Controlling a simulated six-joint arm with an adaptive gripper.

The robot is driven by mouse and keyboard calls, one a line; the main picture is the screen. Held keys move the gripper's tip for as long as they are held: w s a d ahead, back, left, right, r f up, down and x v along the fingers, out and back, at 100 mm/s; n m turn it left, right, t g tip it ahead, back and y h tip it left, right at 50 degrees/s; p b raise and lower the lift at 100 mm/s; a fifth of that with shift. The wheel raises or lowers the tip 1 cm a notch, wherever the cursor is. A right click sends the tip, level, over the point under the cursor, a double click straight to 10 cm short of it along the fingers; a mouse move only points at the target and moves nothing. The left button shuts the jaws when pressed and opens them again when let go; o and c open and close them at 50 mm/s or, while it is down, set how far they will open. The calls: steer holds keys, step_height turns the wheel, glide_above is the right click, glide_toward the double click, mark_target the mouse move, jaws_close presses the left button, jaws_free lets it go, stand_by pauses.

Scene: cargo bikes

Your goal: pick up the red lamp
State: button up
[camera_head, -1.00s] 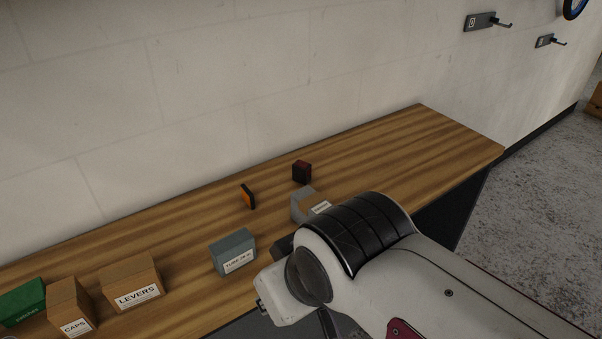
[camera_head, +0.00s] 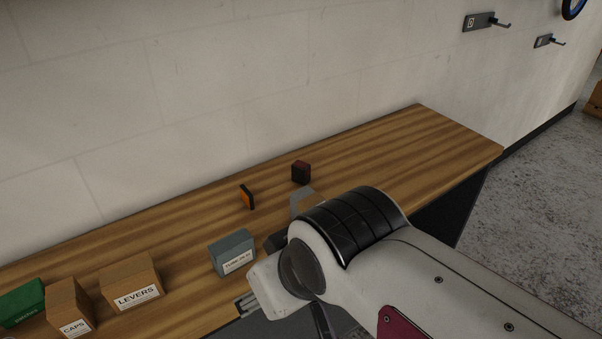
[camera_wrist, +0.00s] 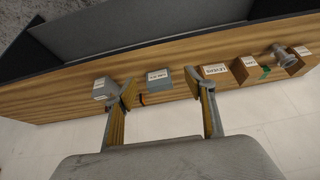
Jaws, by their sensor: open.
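The red lamp (camera_head: 301,172) is a small dark red and black block on the wooden bench, towards the wall in the head view. I cannot make it out in the wrist view. My gripper (camera_wrist: 166,91) is open, its two fingers spread apart with nothing held between them. In the head view my arm hides most of the gripper, which is nearer the bench's front edge than the lamp.
A blue-grey box (camera_head: 233,252), LEVERS box (camera_head: 132,284), CAPS box (camera_head: 70,306) and green box (camera_head: 22,302) stand left. The bench's right end is clear.

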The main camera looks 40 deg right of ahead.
steer(key=w+a+r+m+t+y, duration=0.1)
steer(key=w+r+t, duration=0.1)
steer(key=w, duration=0.8)
steer(key=w+a+r+m+t, duration=0.1)
steer(key=w+a+r+t, duration=0.1)
steer(key=w, duration=0.7)
steer(key=w+d+m+t+h, duration=0.15)
steer(key=w+d, duration=0.25)
steer(key=w, duration=0.4)
steer(key=w+d+m+t+h, duration=0.1)
steer(key=w+d+m, duration=0.15)
steer(key=w, duration=0.55)
steer(key=m+g+h, duration=0.4)
steer(key=m+h, duration=0.2)
steer(key=h, duration=0.3)
glide_above(299, 169)
steer(key=w+a, duration=0.1)
steer(key=a, duration=0.9)
step_height(299, 169, down, 13)
steer(key=s+d+f+g+h, duration=0.1)
steer(key=s+d+f+m+g+h, duration=0.1)
steer(key=d+f, duration=0.1)
steer(key=s+d+f+g+h, duration=0.1)
steer(key=f, duration=0.1)
steer(key=shift+s+d+m, duration=0.15)
steer(key=shift+d+m, duration=0.15)
steer(key=shift+d, duration=0.1)
steer(key=shift+d, duration=0.1)
steer(key=shift+t+x, duration=0.25)
steer(key=shift+x, duration=1)
